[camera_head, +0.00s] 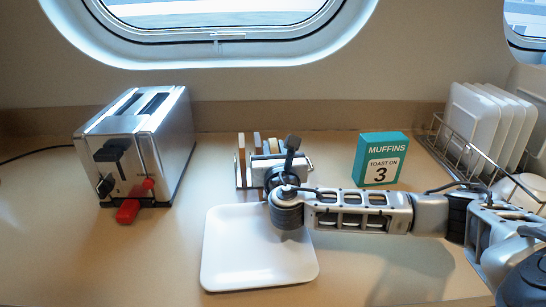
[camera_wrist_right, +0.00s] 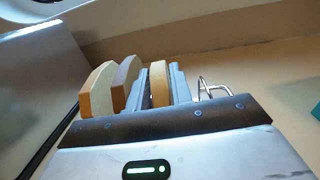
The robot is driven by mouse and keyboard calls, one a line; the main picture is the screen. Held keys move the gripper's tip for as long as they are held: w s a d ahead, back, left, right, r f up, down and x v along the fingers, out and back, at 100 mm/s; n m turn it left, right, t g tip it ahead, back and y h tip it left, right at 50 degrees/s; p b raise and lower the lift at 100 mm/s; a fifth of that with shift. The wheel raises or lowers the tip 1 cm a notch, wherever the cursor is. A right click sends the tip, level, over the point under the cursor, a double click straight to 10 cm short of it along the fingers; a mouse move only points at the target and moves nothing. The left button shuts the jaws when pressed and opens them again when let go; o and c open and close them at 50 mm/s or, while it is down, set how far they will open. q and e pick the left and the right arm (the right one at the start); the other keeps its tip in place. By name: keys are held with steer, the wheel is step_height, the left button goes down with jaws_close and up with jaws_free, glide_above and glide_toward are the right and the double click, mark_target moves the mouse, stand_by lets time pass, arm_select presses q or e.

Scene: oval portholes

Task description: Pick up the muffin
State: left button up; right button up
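Flat muffin or bread pieces stand on edge in a small metal rack (camera_head: 241,172) behind the white plate. In the right wrist view, a tan piece, seemingly a muffin half (camera_wrist_right: 158,84), stands between the two grey fingers of my right gripper (camera_wrist_right: 162,86). Whether the fingers press on it cannot be told. A brown piece (camera_wrist_right: 124,80) and a pale tan piece (camera_wrist_right: 98,92) stand to the left, outside the fingers. In the head view my right gripper (camera_head: 274,152) is at the rack, its fingers largely hidden by the wrist. My left gripper is not in view.
A silver toaster (camera_head: 150,140) with a red lever stands at left. An empty white plate (camera_head: 245,250) lies in front of the rack, partly under my right arm. A teal muffin box (camera_head: 380,159) reading "toast on 3" and a dish rack (camera_head: 462,150) stand right.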

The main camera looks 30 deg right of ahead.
steer(key=shift+w+d, duration=0.3)
steer(key=shift+w, duration=0.3)
jaws_close()
steer(key=shift+r, duration=0.1)
